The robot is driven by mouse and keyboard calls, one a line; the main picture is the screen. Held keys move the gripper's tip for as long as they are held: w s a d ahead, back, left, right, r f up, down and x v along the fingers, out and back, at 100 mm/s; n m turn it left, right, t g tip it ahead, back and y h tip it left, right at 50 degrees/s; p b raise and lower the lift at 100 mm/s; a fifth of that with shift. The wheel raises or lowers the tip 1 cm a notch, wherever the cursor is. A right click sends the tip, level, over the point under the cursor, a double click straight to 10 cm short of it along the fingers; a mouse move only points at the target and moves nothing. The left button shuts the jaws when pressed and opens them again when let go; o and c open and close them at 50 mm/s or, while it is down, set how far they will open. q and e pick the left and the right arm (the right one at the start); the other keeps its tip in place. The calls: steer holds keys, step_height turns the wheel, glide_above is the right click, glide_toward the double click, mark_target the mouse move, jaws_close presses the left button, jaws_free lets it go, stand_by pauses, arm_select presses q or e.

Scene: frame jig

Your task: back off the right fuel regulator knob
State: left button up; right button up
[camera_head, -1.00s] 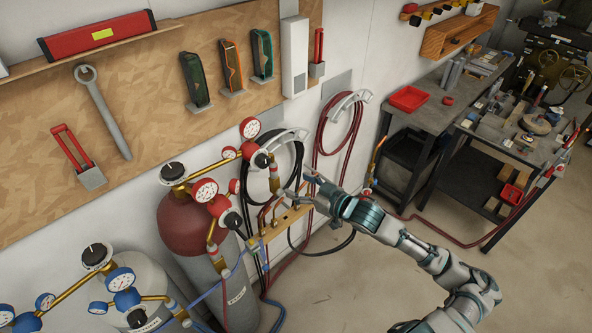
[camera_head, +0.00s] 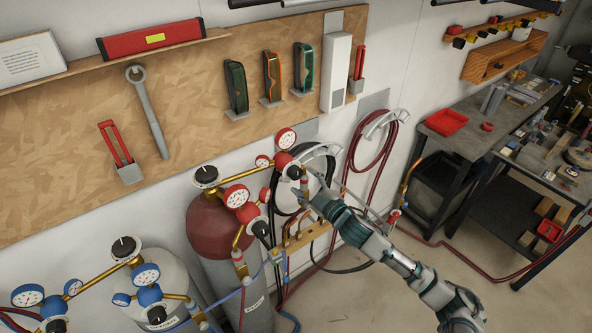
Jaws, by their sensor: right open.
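The right fuel regulator (camera_head: 283,160) is red with brass fittings and white-faced gauges, mounted near the wall in the picture's middle. Its black knob (camera_head: 294,173) faces toward me. My right gripper (camera_head: 309,188) is open just below and right of this knob, its fingers pointing up and left. I cannot tell whether a finger touches the knob; no grip on it shows. A second red regulator (camera_head: 247,212) with its own black knob sits to the left, by the dark red cylinder (camera_head: 214,226). My left gripper is out of view.
Blue-gauged regulators (camera_head: 149,294) sit on a pale cylinder at lower left. Coiled black and red hoses (camera_head: 372,150) hang on the wall behind my right arm. A brass manifold (camera_head: 305,236) is below the gripper. A workbench (camera_head: 463,145) with a red tray stands at right.

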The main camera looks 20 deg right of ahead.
mark_target(298, 176)
steer(key=x, duration=0.5)
steer(key=shift+p, duration=0.3)
steer(key=shift+c, duration=0.2)
